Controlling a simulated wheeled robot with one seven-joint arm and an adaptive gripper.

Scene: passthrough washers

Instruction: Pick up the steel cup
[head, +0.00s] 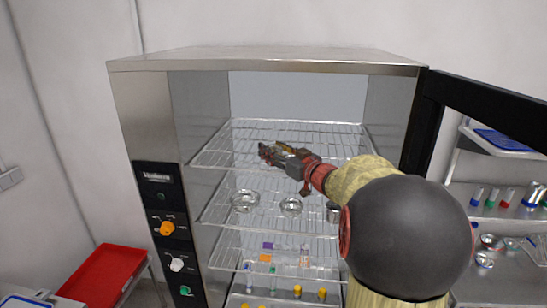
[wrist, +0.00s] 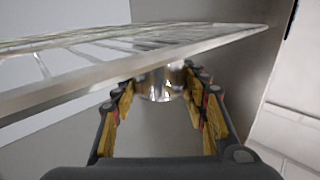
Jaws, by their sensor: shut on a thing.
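The steel cup (wrist: 160,86) is shiny and sits between the fingertips of my gripper (wrist: 158,78) in the wrist view. The yellow-padded fingers are closed on its two sides. The top of the cup meets the wire rack edge in that picture, and I cannot tell whether they touch. In the head view my gripper (head: 272,153) is inside the open steel cabinet (head: 265,58), by the top wire rack (head: 235,137). I cannot make out the held cup there. Part of a metal vessel (head: 333,213) shows beside my arm on the middle rack.
Glass dishes (head: 245,201) and (head: 291,206) stand on the middle rack (head: 213,212). Small coloured-capped vials (head: 298,292) stand lower down. The cabinet door (head: 485,105) is open at the right. A red tray (head: 104,275) is at the lower left.

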